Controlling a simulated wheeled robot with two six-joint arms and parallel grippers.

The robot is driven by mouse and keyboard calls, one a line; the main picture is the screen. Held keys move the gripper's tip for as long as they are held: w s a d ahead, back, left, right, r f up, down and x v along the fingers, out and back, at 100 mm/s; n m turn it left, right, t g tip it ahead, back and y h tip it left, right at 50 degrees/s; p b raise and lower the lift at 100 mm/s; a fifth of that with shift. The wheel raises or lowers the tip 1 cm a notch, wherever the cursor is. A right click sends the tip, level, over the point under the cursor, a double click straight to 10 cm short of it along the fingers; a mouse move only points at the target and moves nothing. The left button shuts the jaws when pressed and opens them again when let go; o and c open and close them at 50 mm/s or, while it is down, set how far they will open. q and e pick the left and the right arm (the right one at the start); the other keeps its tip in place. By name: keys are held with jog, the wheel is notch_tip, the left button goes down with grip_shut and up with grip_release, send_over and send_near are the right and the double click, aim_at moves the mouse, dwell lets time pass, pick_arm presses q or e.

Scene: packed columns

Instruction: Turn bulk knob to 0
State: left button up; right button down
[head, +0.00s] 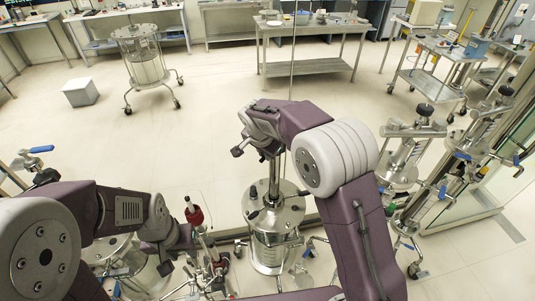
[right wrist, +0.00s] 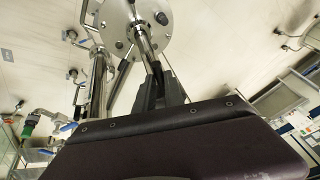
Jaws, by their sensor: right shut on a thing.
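A steel column (head: 272,225) stands upright on a wheeled frame in the middle of the head view. Its round lid (right wrist: 122,25) shows at the top of the right wrist view, with bolts and a small black knob (right wrist: 162,18). My right gripper (head: 272,180) points down over this lid. It is shut on a metal stem (right wrist: 143,38) that rises from the lid. No scale or marking for a bulk knob can be read. My left gripper (head: 170,255) is low at the left, beside a red-topped rod (head: 195,215); its jaws are unclear.
More columns with blue-handled valves (head: 400,165) stand close on the right. Another wheeled column (head: 142,60) and a white box (head: 80,91) stand further back. A steel table (head: 312,66) is behind. The floor between is clear.

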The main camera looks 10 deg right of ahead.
jog(key=c, duration=1.5)
grip_release()
jog(key=shift+c, duration=0.2)
jog(key=shift+o, duration=0.5)
jog(key=shift+w+f, duration=0.1)
jog(key=shift+a+r, duration=0.1)
jog(key=shift+r, duration=0.35)
jog(key=b+v, duration=0.1)
jog(key=v, duration=0.7)
jog(key=shift+s+b, duration=0.25)
jog(key=shift+b, duration=0.1)
